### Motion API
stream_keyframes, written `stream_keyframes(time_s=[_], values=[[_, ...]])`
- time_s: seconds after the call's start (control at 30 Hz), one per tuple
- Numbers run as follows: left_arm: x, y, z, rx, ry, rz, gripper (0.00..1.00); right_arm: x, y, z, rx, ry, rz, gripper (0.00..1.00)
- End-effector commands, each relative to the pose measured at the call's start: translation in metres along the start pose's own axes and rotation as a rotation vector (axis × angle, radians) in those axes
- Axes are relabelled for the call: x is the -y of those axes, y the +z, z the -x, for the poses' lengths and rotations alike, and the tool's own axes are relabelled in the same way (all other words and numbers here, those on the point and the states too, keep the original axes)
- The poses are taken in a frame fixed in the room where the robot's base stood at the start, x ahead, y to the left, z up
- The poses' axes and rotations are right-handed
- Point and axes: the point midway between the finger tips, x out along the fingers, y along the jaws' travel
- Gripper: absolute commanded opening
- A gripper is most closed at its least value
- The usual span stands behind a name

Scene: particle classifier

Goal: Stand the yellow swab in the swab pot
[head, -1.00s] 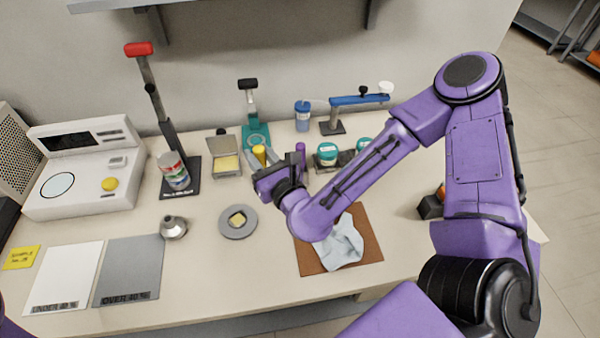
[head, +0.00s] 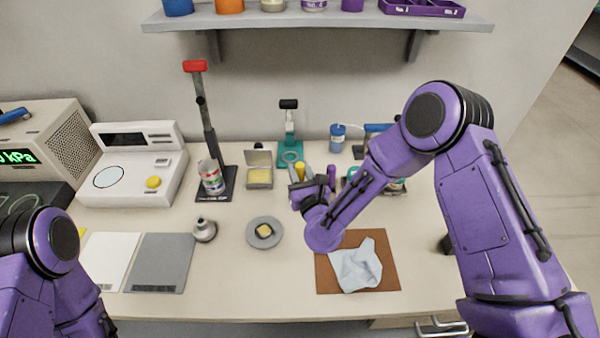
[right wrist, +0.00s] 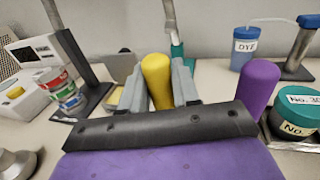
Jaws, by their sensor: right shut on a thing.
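The yellow swab (head: 300,170) shows as a thick yellow cylinder, upright between the grey fingers of my right gripper (head: 301,172). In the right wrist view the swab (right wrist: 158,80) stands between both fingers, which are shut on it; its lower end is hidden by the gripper. A similar purple cylinder (right wrist: 258,88) stands upright just to the right, apart from the fingers; it also shows in the head view (head: 331,172). I cannot make out the swab pot for certain. My left arm shows at the lower left, but its gripper is out of view.
A blue pot marked DYE (right wrist: 244,48) stands behind on the right. Teal-lidded jars (right wrist: 297,105) stand beside the purple cylinder. A teal press (head: 290,150) and an open box (head: 259,175) stand behind. A brown mat (head: 328,272) with a cloth lies in front.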

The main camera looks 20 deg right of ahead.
Motion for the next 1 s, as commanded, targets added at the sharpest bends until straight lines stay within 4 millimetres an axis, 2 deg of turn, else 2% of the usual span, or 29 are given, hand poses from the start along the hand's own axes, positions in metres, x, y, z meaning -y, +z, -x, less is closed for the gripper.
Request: stream_keyframes(time_s=[0.4,0.43,0.5,0.77,0.83,0.93,1.0], values=[[0.0,0.002,-0.004,0.0,0.0,0.0,0.43,0.0,-0.011,0.0,0.001,-0.001,-0.002,0.0],[0.0,0.001,-0.003,0.0,0.0,0.0,0.43,0.0,-0.01,0.0,0.001,0.0,-0.001,0.37],[0.0,0.001,-0.002,0.0,0.0,0.0,0.43,0.0,-0.009,0.0,0.001,0.0,-0.001,0.56],[0.0,0.001,-0.001,0.0,0.0,0.0,0.43,0.0,-0.008,0.0,0.001,0.0,-0.001,0.56],[0.0,-0.001,0.004,0.0,0.0,0.0,0.43,0.0,-0.003,0.0,0.002,0.0,-0.001,0.56],[-0.001,0.003,-0.007,0.0,0.0,0.0,0.43,0.0,-0.009,0.015,0.0,0.002,-0.002,0.56],[-0.001,0.006,-0.015,0.0,0.0,0.0,0.43,0.0,-0.011,0.032,-0.001,0.001,-0.002,0.56]])
